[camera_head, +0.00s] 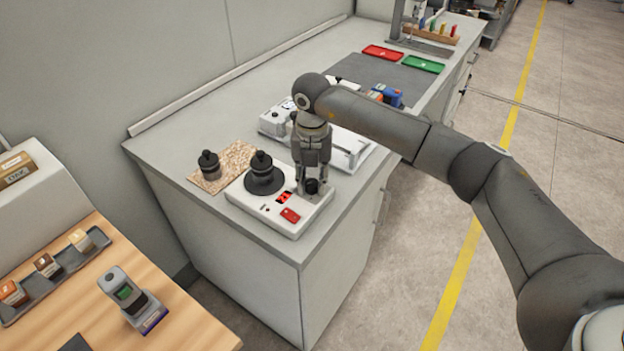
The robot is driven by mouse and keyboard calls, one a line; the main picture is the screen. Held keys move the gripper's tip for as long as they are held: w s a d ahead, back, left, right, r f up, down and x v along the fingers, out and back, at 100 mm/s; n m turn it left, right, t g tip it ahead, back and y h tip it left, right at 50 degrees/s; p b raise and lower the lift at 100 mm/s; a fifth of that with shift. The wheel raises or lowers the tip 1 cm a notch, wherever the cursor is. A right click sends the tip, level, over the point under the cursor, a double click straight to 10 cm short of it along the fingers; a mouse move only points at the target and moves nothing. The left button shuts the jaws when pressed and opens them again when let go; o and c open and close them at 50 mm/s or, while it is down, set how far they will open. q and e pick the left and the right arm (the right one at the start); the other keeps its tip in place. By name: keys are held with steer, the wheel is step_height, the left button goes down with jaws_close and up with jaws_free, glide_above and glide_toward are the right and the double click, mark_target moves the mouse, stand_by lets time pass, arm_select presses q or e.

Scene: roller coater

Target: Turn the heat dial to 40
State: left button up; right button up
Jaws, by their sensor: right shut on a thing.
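The white hotplate device (262,214) stands on the grey counter near its front corner. It has a round dark plate with a black piece (262,172) on it, a small red display (284,197) and a red switch (290,215). The black heat dial (312,186) is at the right part of the device. My right gripper (312,190) points straight down over the dial and is shut on it. The fingers partly cover the dial. The number on the display is too small to read. My left gripper is not in view.
A second black piece (209,163) stands on a speckled mat (222,167) left of the device. A white machine (346,147) is behind my right gripper. Red (383,52) and green (423,64) trays lie farther back. A wooden table (70,310) is at the lower left.

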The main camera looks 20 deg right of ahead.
mark_target(312, 182)
steer(key=o, duration=1.1)
steer(key=shift+c, duration=0.2)
step_height(312, 182, up, 12)
